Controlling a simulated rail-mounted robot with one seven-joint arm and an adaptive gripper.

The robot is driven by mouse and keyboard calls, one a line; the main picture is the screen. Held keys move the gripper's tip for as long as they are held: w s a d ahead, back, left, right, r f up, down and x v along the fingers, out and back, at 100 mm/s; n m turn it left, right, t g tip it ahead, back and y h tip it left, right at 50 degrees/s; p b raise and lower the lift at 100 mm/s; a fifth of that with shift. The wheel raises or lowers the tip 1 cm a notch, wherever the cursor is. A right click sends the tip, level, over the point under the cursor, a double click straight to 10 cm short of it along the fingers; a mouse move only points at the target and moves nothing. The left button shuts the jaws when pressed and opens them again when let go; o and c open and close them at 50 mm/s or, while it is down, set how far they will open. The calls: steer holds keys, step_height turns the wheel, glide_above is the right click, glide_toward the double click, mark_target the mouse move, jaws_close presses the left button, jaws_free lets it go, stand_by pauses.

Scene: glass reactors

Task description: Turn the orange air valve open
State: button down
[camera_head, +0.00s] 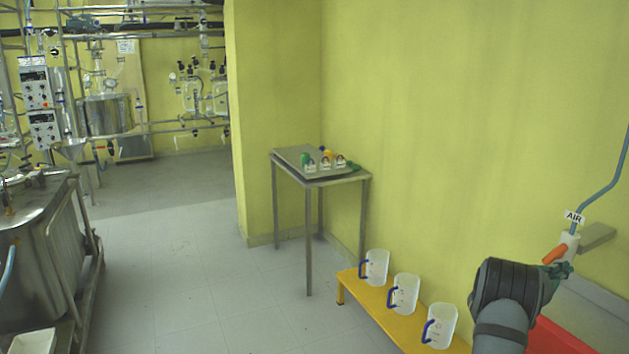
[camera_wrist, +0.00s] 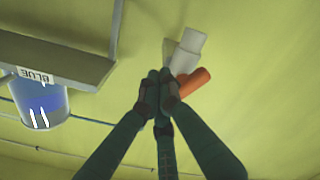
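The orange air valve handle (camera_head: 555,255) shows at the right of the head view, slanting down-left from a white valve body (camera_head: 570,243) below the AIR label (camera_head: 574,217). My gripper (camera_head: 562,270) is at the valve. In the wrist view its dark green fingers (camera_wrist: 160,92) are drawn together, their tips beside the left end of the handle and overlapping it in the picture. The tips hide that end, so contact is unclear. I see nothing between the fingers.
A grey shelf (camera_head: 597,238) is right of the valve; a blue hose (camera_head: 609,184) rises above it. A red container (camera_head: 558,337) is below. Clear jugs (camera_head: 404,294) stand on a yellow bench (camera_head: 353,284). In the wrist view a blue-filled container (camera_wrist: 42,104) is at left.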

steer(key=b+v, duration=0.3)
steer(key=v, duration=0.3)
steer(key=shift+s, duration=0.4)
steer(key=shift+d+f, duration=0.1)
